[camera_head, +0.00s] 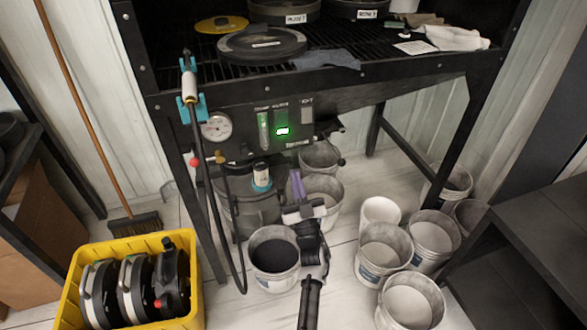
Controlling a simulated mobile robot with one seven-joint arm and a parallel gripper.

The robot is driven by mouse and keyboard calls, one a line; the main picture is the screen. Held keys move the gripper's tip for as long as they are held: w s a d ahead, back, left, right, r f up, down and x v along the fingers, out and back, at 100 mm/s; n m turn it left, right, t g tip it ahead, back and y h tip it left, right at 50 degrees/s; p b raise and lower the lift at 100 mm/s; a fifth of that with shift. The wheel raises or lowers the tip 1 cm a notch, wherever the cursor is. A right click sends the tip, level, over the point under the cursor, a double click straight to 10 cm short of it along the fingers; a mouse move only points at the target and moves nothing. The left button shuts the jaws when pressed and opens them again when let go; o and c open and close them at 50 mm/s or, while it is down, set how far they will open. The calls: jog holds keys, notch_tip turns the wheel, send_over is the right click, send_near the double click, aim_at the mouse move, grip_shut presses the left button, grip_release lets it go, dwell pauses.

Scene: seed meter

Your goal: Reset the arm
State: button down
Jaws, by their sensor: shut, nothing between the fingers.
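My gripper (297,186) is in the lower middle of the head view, with its purple-grey fingers pointing up and away from me. The fingers look close together and hold nothing. My black arm runs down from it to the bottom edge of the view. The gripper is below the front panel (240,138) of the black machine, in front of a grey bucket (326,188).
A dark-filled bucket (275,257) stands just left of my arm. Several grey buckets (384,252) stand to the right. A yellow crate (187,259) with round discs is at lower left. A dark bench (540,240) is at right. A hose (219,225) hangs left of my gripper.

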jog(key=shift+s+f, duration=0.25)
dwell(0.4)
